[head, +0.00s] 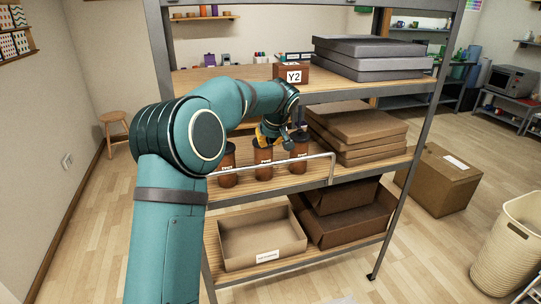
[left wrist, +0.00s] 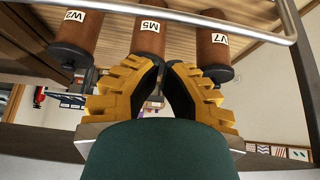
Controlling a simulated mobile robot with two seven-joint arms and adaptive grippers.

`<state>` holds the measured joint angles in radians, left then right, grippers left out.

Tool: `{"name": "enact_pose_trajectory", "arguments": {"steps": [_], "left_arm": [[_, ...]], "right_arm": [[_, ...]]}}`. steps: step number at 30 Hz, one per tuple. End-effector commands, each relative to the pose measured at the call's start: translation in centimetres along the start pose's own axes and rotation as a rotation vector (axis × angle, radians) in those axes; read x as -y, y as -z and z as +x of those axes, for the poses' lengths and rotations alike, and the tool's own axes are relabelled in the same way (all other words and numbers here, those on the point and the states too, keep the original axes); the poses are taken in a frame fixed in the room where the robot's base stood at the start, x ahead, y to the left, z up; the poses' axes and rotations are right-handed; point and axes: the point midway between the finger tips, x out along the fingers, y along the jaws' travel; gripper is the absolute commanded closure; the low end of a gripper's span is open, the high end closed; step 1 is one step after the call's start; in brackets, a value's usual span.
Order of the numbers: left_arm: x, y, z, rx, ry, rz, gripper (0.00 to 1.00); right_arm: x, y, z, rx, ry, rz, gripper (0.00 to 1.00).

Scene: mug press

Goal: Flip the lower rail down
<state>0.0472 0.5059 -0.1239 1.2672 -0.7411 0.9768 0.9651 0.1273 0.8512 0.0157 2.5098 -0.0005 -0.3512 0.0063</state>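The lower rail (head: 272,163) is a thin pale bar along the front of the middle shelf (head: 285,185). It stands raised, crossing in front of three brown jars, with its right end bent down to the shelf edge. It also crosses the top of the left wrist view (left wrist: 190,19). My left gripper (head: 268,137) is above and behind the bar, over the jars' lids. In the left wrist view its yellow fingers (left wrist: 165,65) have their tips together near the lid of the middle jar, M5 (left wrist: 149,37), with nothing visible between them. My right gripper is out of view.
The left jar (head: 227,165) and right jar (head: 300,152) flank the middle one. Flat brown boxes (head: 360,130) fill the shelf's right side. A Y2 box (head: 291,75) stands on the shelf above. An open tray (head: 262,237) sits below.

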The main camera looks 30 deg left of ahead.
Motion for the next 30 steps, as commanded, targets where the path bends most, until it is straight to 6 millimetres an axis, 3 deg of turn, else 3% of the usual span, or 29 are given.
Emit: {"name": "enact_pose_trajectory", "arguments": {"steps": [8, 21, 30], "left_arm": [[0.0, -0.1, 0.8, 0.002, 0.0, 0.001, 1.0], [0.0, -0.1, 7.9, 0.003, 0.0, 0.001, 1.0], [-0.1, -0.1, 10.0, 0.001, -0.002, 0.002, 1.0]], "right_arm": [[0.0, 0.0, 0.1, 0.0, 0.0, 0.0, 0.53], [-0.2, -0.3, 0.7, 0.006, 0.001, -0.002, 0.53], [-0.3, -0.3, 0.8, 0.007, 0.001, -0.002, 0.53]]}}
